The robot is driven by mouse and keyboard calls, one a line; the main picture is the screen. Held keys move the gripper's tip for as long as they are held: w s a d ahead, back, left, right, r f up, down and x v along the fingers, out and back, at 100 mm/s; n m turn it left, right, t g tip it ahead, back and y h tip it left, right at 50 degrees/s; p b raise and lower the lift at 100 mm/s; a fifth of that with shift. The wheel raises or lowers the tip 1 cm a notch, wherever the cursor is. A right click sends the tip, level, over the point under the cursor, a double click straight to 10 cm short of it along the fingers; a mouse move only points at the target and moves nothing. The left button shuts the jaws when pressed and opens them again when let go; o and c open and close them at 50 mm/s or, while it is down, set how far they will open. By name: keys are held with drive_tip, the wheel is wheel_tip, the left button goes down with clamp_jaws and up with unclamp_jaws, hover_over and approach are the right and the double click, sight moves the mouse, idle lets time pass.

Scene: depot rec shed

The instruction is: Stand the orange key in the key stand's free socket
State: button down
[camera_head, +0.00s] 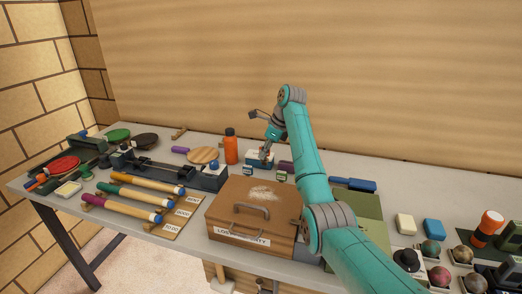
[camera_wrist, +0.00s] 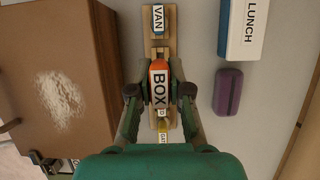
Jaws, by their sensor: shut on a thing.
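In the wrist view my gripper (camera_wrist: 158,92) is shut on the orange key (camera_wrist: 160,66), which carries a white tag reading BOX. The key is over the wooden key stand (camera_wrist: 158,42), between a blue key (camera_wrist: 158,17) tagged VAN and a yellow key (camera_wrist: 162,126) with a partly hidden tag. The held key and its tag cover the middle of the stand, so I cannot tell whether the key is in a socket or above it. In the head view my gripper (camera_head: 265,154) is low over the table behind the brown case, and the orange key cannot be made out.
The brown case (camera_head: 228,202) stands in front of my gripper; it also fills the left of the wrist view (camera_wrist: 95,105). A white and blue LUNCH box (camera_wrist: 235,30) and a purple block (camera_wrist: 228,92) lie right of the stand. An orange bottle (camera_head: 231,150) stands left of my gripper.

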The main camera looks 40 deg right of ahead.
sight(267, 162)
drive_tip(key=shift+f, duration=3.5)
drive_tip(key=shift+f, duration=1.2)
drive_tip(key=c, duration=1)
unclamp_jaws()
drive_tip(key=shift+r, duration=4.5)
